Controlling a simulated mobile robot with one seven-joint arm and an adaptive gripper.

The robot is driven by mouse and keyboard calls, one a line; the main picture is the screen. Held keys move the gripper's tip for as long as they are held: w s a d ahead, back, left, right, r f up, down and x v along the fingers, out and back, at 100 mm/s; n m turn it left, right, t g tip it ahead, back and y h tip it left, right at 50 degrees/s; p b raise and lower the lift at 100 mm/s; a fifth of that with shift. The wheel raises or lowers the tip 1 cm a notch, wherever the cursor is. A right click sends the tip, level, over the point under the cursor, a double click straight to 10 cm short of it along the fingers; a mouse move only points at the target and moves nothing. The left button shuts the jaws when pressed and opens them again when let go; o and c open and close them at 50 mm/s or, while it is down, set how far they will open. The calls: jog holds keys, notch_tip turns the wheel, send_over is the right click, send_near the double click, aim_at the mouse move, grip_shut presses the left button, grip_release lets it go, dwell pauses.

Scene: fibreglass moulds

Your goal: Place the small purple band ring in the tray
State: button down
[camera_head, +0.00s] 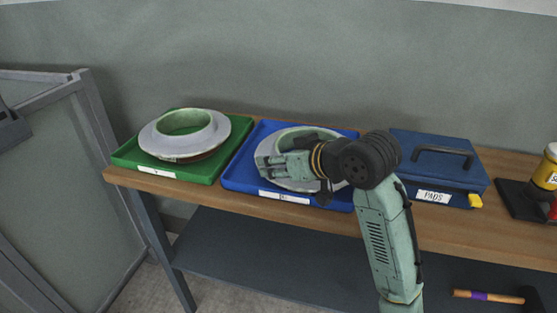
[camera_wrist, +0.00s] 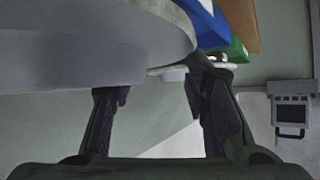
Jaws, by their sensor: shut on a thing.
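A grey ring mould with a pale green collar (camera_head: 318,136) is at the blue tray (camera_head: 236,172), partly hidden by my gripper. I cannot tell whether it rests on the tray or is slightly raised. My gripper (camera_head: 264,162) reaches in from the right, shut on this ring mould. In the wrist view the grey mould (camera_wrist: 90,50) fills the upper left, over my gripper's fingers (camera_wrist: 155,90). A second grey ring mould with a green collar (camera_head: 172,145) sits in the green tray (camera_head: 125,157) at left. No purple band shows on either ring.
A blue case labelled PADS (camera_head: 452,168) stands right of the blue tray. A dark mat with a yellow item (camera_head: 546,168) is at the far right. A hammer with a purple-banded handle (camera_head: 480,296) lies on the lower shelf. The wall is close behind the bench.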

jog(key=shift+f, duration=0.1)
jog(key=c, duration=0.9)
grip_release()
jog(key=shift+r, duration=0.2)
jog(key=b+v, duration=0.1)
jog(key=v, duration=1.1)
jog(key=shift+b, duration=0.35)
jog(key=shift+a, duration=0.1)
